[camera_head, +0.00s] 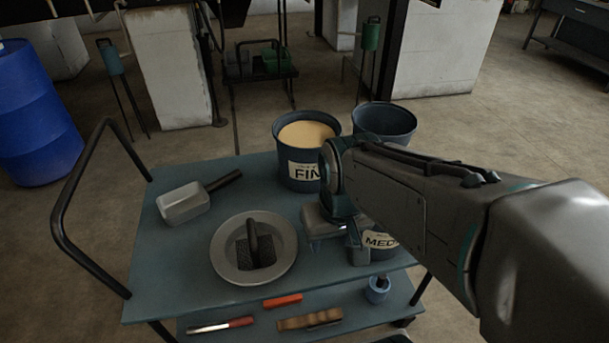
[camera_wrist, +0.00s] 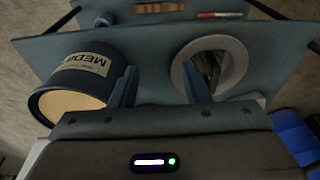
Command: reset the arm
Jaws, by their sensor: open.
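My gripper (camera_head: 335,243) hangs above the right part of the blue cart top (camera_head: 150,275), between a grey round dish (camera_head: 225,262) and a bucket labelled "MEDI" (camera_head: 378,241). In the wrist view my gripper's two fingers (camera_wrist: 158,88) stand apart with nothing between them but the cart top. The "MEDI" bucket (camera_wrist: 75,68) is left of the fingers there and holds tan material. The dish (camera_wrist: 236,62) is right of them, with a dark handled object in it. My arm covers much of the "MEDI" bucket in the head view.
A bucket labelled "FIN" (camera_head: 300,170) with tan fill and a dark bucket (camera_head: 386,120) stand at the back. A grey scoop (camera_head: 183,203) lies at left. Small tools, including an orange one (camera_head: 282,300), are on the lower shelf. A blue barrel (camera_head: 38,110) stands far left.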

